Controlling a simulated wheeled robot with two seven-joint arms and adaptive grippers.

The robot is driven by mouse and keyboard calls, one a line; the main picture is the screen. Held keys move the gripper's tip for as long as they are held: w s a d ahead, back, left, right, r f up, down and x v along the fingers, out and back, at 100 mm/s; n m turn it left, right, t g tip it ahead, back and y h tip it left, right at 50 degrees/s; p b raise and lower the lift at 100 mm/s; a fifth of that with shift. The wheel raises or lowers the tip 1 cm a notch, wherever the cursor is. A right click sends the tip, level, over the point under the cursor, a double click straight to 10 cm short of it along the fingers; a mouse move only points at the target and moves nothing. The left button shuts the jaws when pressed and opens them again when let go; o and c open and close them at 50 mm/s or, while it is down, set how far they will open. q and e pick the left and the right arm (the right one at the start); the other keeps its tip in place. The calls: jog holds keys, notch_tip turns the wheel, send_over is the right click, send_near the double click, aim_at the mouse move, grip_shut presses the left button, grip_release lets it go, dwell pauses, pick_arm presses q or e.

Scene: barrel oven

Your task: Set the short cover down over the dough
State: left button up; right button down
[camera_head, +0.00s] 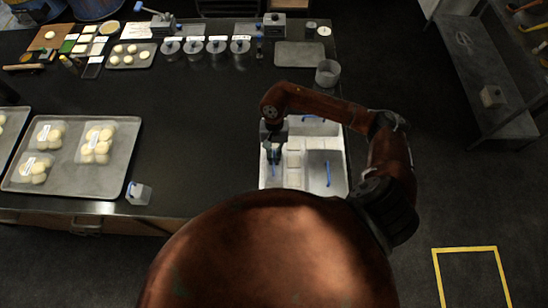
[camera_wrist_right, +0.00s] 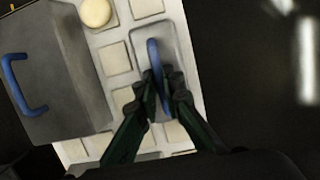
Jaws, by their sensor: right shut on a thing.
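My right gripper (camera_head: 273,156) is over the left side of a white compartmented tray (camera_head: 293,144). In the wrist view its fingers (camera_wrist_right: 160,88) are shut on the blue handle of the short cover (camera_wrist_right: 172,38), a small grey plate with rounded corners. The cover lies over the tray's square pockets; I cannot tell whether it touches them. A round pale dough ball (camera_wrist_right: 96,12) sits uncovered in a pocket beyond the cover, up and to the left. Any dough under the cover is hidden. My left gripper is not in view.
A larger grey cover (camera_wrist_right: 65,60) with a blue handle is left of the short cover in the wrist view; it also shows in the head view (camera_head: 316,170). A round metal container (camera_head: 327,73) stands behind the tray. The dark counter (camera_head: 200,140) to its left is clear.

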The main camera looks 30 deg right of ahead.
jog(key=shift+f, duration=0.1)
jog(key=c, duration=2)
grip_release()
jog(key=v, duration=1.2)
